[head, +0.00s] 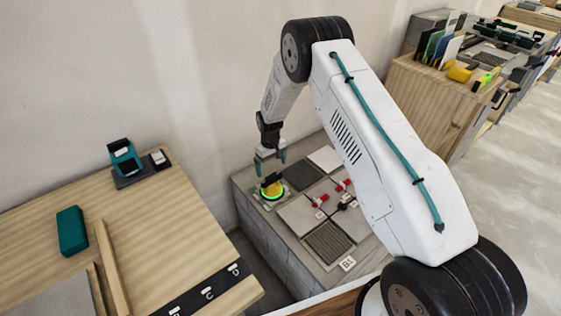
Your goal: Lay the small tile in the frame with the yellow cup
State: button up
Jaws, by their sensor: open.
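I cannot tell whether a fingertip touches the cup's dark top.
Several grey tiles lie on the block, including a ribbed one (328,244), with red-handled pieces (321,200) between them. A wooden table (160,240) with a teal block (71,231) stands left. A wooden cabinet (428,98) with tools stands back right. My arm hides the block's right side.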

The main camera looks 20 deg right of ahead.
aim_at(272, 176)
jog(key=shift+w+f, duration=0.15)
jog(key=shift+w, duration=0.2)
jog(key=shift+f, duration=3.75)
jog(key=c, duration=0.9)
jog(key=shift+o, duration=0.3)
jog(key=o, duration=0.8)
jog(key=shift+o, duration=0.2)
